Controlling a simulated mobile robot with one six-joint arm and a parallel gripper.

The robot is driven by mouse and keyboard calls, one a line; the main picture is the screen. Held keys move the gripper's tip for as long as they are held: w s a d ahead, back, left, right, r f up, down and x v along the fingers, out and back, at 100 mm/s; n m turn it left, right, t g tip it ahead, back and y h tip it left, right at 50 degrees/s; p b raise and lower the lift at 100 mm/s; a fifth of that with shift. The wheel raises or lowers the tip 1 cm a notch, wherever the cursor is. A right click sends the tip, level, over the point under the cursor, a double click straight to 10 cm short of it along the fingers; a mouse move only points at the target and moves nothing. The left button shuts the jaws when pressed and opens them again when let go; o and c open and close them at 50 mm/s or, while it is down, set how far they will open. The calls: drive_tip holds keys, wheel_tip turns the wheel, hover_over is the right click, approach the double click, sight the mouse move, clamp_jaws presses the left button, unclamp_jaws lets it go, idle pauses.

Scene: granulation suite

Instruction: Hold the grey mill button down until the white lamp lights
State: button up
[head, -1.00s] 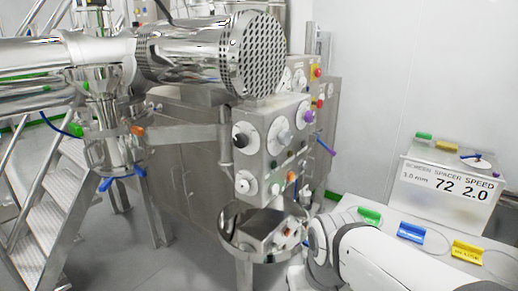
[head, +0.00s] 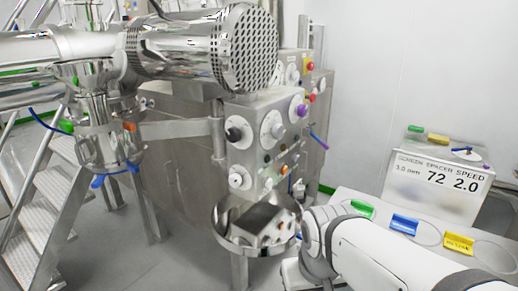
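The steel control cabinet (head: 262,112) stands in the middle of the head view. Its front has large white dials with black and purple knobs and a row of small buttons and lamps (head: 267,158). I cannot tell which small round part is the grey mill button or the white lamp, or whether any lamp is lit. My white arm enters from the lower right, and its forward end is beside the round steel ring below the panel. My gripper is not visible; I cannot tell whether it touches anything.
The steel ring (head: 217,238) juts out below the panel. A perforated drum (head: 248,48) overhangs the cabinet. On the right, a white bench holds green (head: 361,209), blue (head: 404,225) and yellow (head: 458,244) pieces, with a sign box (head: 432,184) behind. Metal stairs (head: 45,210) stand at left.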

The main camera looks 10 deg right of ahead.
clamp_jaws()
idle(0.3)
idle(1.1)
